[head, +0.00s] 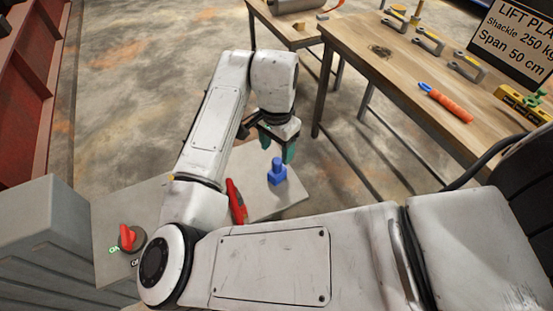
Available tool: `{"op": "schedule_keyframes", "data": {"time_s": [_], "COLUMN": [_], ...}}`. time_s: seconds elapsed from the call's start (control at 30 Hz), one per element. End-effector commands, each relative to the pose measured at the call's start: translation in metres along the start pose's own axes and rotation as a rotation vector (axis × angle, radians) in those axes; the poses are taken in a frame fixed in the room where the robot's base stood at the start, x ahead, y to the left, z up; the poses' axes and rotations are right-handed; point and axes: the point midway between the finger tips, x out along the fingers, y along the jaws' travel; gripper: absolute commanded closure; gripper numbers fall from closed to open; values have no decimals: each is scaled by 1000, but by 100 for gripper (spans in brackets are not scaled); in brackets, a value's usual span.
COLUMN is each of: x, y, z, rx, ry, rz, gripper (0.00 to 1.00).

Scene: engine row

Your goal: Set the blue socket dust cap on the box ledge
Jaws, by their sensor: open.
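The blue socket dust cap (277,173) stands upright on a pale grey flat surface (292,195), which looks like the box ledge. It has a wider base and a narrower knob on top. My gripper (278,147) has teal fingertips and is open, pointing down just above the cap. The fingers look empty, and a small gap seems to lie between them and the cap's top; the exact height is hard to tell. My own arm hides part of the ledge's near side.
A red-handled tool (236,201) lies left of the cap. A red rotary switch (130,238) sits on the grey panel at left. A wooden workbench (385,75) with shackles, an orange-handled tool (446,103) and a lift sign (515,40) stands at right.

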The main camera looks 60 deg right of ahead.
Motion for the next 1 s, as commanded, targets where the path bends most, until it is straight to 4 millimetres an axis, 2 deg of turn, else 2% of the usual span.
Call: {"op": "schedule_keyframes", "data": {"time_s": [0.1,0.3,1.0], "x": [-21,-42,-46], "y": [0,0,0], "z": [0,-1,0], "rx": [2,2,1], "ry": [-1,1,0], "rz": [-2,0,1], "gripper": [39,39,39]}}
